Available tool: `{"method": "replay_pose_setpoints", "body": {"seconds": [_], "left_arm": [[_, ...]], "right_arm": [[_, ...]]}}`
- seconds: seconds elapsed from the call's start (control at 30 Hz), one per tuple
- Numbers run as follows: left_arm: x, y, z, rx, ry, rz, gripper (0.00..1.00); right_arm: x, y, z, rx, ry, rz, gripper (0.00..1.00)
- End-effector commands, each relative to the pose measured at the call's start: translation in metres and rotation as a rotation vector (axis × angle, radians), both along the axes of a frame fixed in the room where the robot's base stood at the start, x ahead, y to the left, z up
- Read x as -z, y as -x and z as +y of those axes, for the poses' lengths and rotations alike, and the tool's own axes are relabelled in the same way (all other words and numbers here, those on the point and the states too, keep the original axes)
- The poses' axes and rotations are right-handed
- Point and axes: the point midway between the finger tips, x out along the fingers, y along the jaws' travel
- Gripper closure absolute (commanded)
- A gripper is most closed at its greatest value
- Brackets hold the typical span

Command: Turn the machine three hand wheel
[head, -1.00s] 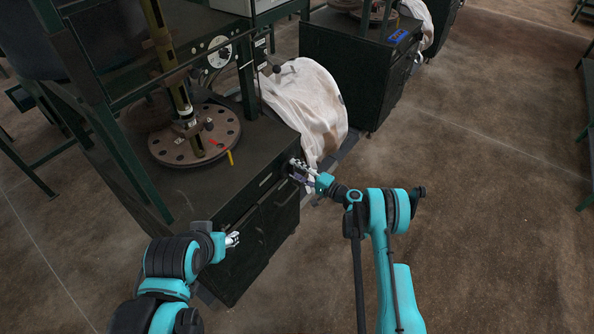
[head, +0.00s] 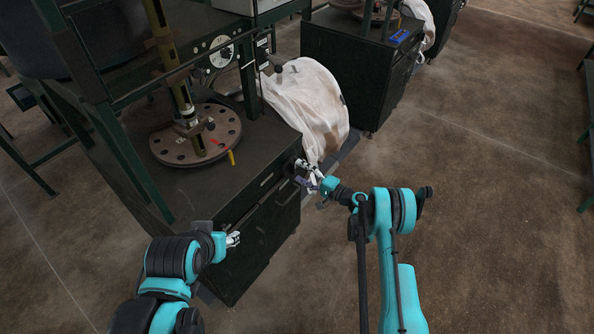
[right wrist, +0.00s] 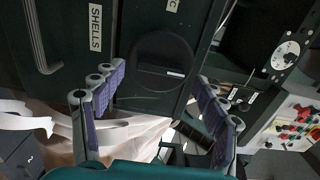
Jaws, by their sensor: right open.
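A dark round hand wheel (right wrist: 160,62) sits on the machine's dark side panel in the right wrist view. A pale narrow strip shows on its face. A black cylindrical grip (right wrist: 194,135) shows below it, near the right finger; I cannot tell whether it touches. My right gripper (right wrist: 158,84) is open, its fingers spread to either side of the wheel with a gap between. In the head view the right gripper (head: 308,174) is at the cabinet's front right corner and partly hides the wheel area. My left gripper (head: 233,239) is small, in front of the cabinet; its jaws are unclear.
The dark cabinet (head: 232,184) carries a round plate (head: 210,150) with holes and a post. A white bulk bag (head: 306,102) hangs beside it. A second cabinet (head: 350,75) stands behind. The brown floor (head: 490,190) at the right is clear.

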Motion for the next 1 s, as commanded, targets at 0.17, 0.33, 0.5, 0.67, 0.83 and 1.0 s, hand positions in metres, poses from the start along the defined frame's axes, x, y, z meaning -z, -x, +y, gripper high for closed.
{"method": "replay_pose_setpoints", "body": {"seconds": [0.17,0.33,0.5,0.67,0.83,1.0], "left_arm": [[0.0,0.0,0.0,0.0,0.0,0.0,0.55],[0.0,0.0,0.0,0.0,0.0,0.0,0.55],[0.0,0.0,0.0,0.0,0.0,0.0,0.55],[0.0,0.0,0.0,0.0,0.0,0.0,0.55],[0.0,0.0,0.0,0.0,0.0,0.0,0.55],[0.0,0.0,0.0,0.0,0.0,0.0,0.55]], "right_arm": [[0.0,0.023,-0.034,0.003,0.0,0.0,0.28],[0.0,0.044,-0.061,0.002,0.0,0.0,0.28],[0.0,0.055,-0.076,0.0,0.0,0.0,0.28],[0.0,0.058,-0.079,-0.001,0.0,0.0,0.28],[0.0,0.058,-0.079,-0.002,0.0,0.0,0.28],[0.0,0.058,-0.079,-0.002,0.0,0.0,0.28]]}}
